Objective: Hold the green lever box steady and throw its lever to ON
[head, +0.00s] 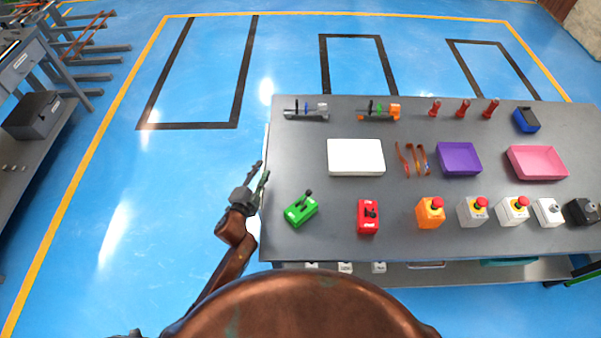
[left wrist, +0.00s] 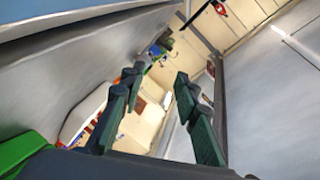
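The green lever box (head: 300,210) sits near the front left corner of the grey table, turned at an angle, with its dark lever (head: 307,195) leaning up and to the right. My left gripper (head: 262,172) is open and empty at the table's left edge, to the left of the box and apart from it. In the left wrist view the two fingers (left wrist: 152,105) stand apart with nothing between them. A green surface (left wrist: 18,150), probably the box, shows at the lower left there. My right gripper is not in view.
A red lever box (head: 368,218) stands right of the green one, then an orange button box (head: 430,212) and several other control boxes. A white block (head: 356,157), purple tray (head: 458,158) and pink tray (head: 538,162) lie behind. The tabletop (head: 290,160) around the green box is clear.

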